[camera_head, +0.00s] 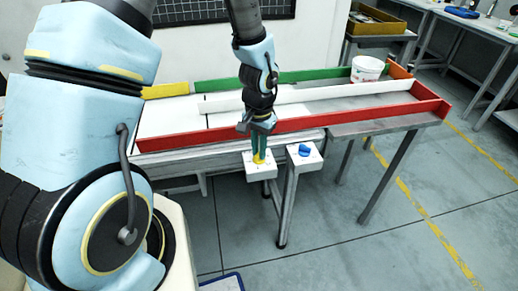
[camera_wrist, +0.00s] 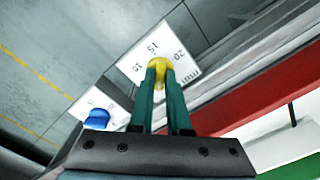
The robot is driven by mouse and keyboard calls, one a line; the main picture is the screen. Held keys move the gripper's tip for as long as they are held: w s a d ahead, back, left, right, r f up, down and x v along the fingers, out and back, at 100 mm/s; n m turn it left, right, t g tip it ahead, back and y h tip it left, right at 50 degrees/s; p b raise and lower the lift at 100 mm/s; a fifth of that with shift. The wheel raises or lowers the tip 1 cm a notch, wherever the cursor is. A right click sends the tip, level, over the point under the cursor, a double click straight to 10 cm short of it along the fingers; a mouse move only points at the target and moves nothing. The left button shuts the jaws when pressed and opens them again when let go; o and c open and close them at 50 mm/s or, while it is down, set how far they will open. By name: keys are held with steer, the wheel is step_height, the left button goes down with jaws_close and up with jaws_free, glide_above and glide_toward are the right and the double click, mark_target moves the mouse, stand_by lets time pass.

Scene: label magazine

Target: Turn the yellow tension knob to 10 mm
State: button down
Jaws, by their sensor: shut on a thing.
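The yellow tension knob (camera_head: 258,158) sits on a white scale plate (camera_head: 262,172) at the front edge of the machine. In the wrist view the yellow knob (camera_wrist: 158,64) shows between my fingertips, and the plate (camera_wrist: 188,66) around it bears the marks 10, 15, 20 and "mm". My gripper (camera_head: 259,152) points down and is shut on the knob; its green fingers (camera_wrist: 160,80) cover part of it. I cannot tell which mark the knob points to.
A blue knob (camera_head: 305,149) stands on a second white plate (camera_head: 304,160) just right of the yellow one. Behind is a long tray with a red wall (camera_head: 350,118), with a white bucket (camera_head: 367,69) at its far right. The floor in front is clear.

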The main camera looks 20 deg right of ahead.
steer(key=m, duration=0.4)
steer(key=shift+r+m+p, duration=0.1)
steer(key=shift+m+p, duration=0.25)
steer(key=shift+m, duration=0.05)
steer(key=m+p, duration=0.1)
steer(key=m, duration=0.3)
steer(key=m+p, duration=0.1)
steer(key=m, duration=0.4)
steer(key=shift+m+p, duration=0.85)
steer(key=shift+m, duration=1.25)
steer(key=c, duration=0.9)
jaws_free()
